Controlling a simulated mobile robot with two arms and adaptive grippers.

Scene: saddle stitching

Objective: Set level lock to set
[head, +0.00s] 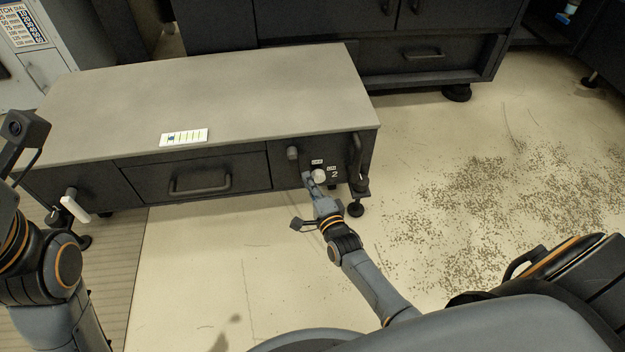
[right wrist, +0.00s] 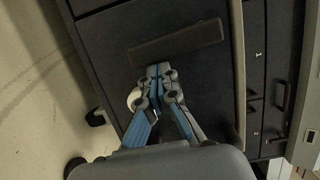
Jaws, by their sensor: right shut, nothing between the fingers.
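No part is legibly marked as the level lock. The bench cabinet's (head: 225,90) right front panel carries a round white knob (head: 320,176) beside small OFF and ON labels and a "2". My right gripper (head: 308,177) is shut and empty, its fingertips close to the panel at the left of the white knob. Contact cannot be told. In the right wrist view, the shut fingertips (right wrist: 158,70) are below a dark bar (right wrist: 178,43), and the white knob (right wrist: 134,98) is partly hidden beside the fingers. My left arm is at the left edge; its fingers are out of view.
A grey knob (head: 292,153) and a dark upright handle (head: 356,156) flank the labels. A white lever (head: 75,208) is at the cabinet's left. A drawer handle (head: 200,184) sticks out between. A white gauge strip (head: 184,137) is on the top's front edge. Debris (head: 500,200) covers the right floor.

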